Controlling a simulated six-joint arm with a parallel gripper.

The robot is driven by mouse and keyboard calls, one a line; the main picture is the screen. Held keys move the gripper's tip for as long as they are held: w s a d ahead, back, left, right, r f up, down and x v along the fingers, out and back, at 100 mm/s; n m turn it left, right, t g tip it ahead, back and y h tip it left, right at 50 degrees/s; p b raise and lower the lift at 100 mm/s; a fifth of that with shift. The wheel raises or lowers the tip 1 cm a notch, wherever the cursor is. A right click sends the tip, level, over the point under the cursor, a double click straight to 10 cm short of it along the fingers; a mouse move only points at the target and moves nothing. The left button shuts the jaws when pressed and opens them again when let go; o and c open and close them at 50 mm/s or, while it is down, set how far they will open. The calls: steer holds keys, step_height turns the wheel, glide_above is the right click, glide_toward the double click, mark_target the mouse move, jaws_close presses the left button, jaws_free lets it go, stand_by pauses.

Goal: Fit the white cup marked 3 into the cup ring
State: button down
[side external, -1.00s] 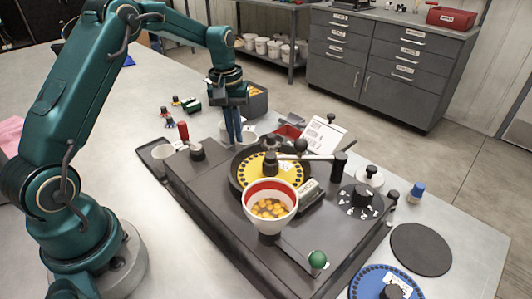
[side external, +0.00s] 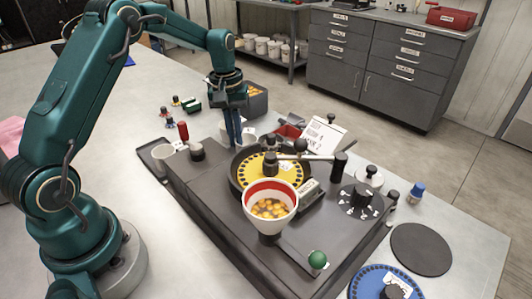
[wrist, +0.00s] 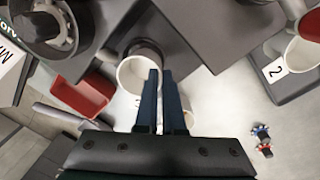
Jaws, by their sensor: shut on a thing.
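My gripper (wrist: 164,100) is shut on the white cup (wrist: 130,78), with its two dark blue fingers at the cup's wall. The cup is by the end of the dark seed meter, and a dark round part of the meter overlaps its mouth in the wrist view. Its mark is too unclear to read. In the side view my gripper (side external: 234,142) points down behind the meter, and the white cup (side external: 249,138) shows only in part beside the fingers. I cannot make out the cup ring or whether the cup sits in it.
The meter (side external: 215,195) carries a yellow seed disc (side external: 250,175) and a red-lined seed hopper (side external: 284,190). Another white cup, marked 2 (wrist: 297,57), stands to the right in the wrist view. A red tray (wrist: 88,92) lies left of my fingers.

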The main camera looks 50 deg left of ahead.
steer(key=shift+f, duration=0.25)
steer(key=c, duration=0.9)
jaws_free()
steer(key=shift+c, duration=0.2)
steer(key=shift+o, duration=1.2)
steer(key=shift+r, duration=0.1)
steer(key=shift+r, duration=2.9)
